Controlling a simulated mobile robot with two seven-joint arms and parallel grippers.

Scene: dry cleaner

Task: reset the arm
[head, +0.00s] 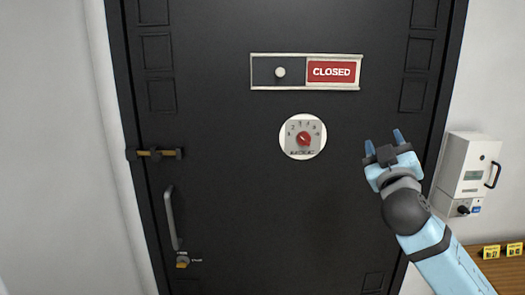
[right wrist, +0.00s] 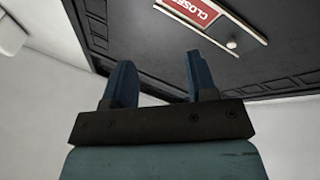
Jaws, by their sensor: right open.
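My right arm reaches in from the lower right of the head view. Its gripper (head: 384,143) is raised in front of the right side of a black door (head: 235,215). The two blue fingers stand apart with nothing between them. In the right wrist view the gripper (right wrist: 158,82) also shows open and empty, with the door's CLOSED sign (right wrist: 195,10) beyond it. My left gripper shows in neither view.
The door bears a red CLOSED sign (head: 331,72) with a slider knob (head: 280,72), a round dial (head: 303,138) and a handle (head: 171,218) at left. A white box (head: 465,165) hangs at right, above a wooden surface (head: 490,275) with yellow tags (head: 491,252).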

